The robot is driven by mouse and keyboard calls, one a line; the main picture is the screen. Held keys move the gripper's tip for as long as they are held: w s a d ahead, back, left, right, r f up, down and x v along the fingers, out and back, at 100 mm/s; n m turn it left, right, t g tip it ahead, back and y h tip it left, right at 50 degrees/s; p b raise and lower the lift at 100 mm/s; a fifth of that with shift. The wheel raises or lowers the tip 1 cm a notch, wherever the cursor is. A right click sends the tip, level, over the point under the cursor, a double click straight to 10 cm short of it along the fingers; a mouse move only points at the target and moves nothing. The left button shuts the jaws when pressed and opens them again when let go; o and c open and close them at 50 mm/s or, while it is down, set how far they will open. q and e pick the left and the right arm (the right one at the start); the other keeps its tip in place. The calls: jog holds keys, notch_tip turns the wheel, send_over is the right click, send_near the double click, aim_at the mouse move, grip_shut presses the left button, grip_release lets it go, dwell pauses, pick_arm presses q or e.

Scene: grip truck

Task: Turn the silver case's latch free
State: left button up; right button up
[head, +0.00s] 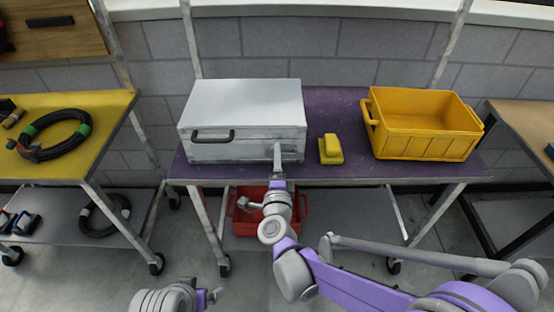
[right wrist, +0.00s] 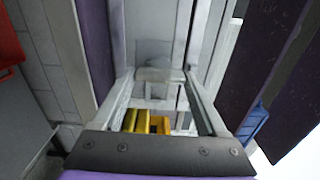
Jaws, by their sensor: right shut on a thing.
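The silver case (head: 243,112) stands on the purple tabletop with its lid down. A dark handle (head: 212,136) is on the left of its front face. My right gripper (head: 277,152) reaches the right part of that front face. In the right wrist view its fingers (right wrist: 160,78) are shut on a small grey piece at the case front, the latch (right wrist: 158,74). The fingers hide much of the latch, so its exact turn is hard to tell. My left gripper (head: 212,296) is low at the bottom edge, away from the case; its jaws are too small to judge.
A yellow block-like object (head: 330,149) sits just right of the case on the purple table (head: 345,108). A yellow crate (head: 425,145) stands farther right. A red crate (head: 251,225) is on the lower shelf, behind my right arm. A yellow table (head: 75,150) with coiled cable is at left.

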jog(key=o, duration=1.3)
jog(key=s, duration=1.1)
jog(key=s+d+r+n+g+y+p, duration=0.2)
jog(key=s+r+n+g+y+p, duration=0.3)
jog(key=n, duration=0.8)
jog(key=s+d+f+n+g+h+p, duration=0.2)
jog(key=s+d+g+p, duration=0.1)
jog(key=s+d, duration=0.3)
jog(key=s+d+f+n+g+h+p, duration=0.2)
jog(key=s+d, duration=0.4)
jog(key=d, duration=0.3)
jog(key=n+g+h+p, duration=0.1)
jog(key=g, duration=0.1)
jog(key=shift+s+d+g, duration=0.15)
jog(key=shift+s+g, duration=0.15)
jog(key=shift+s, duration=0.05)
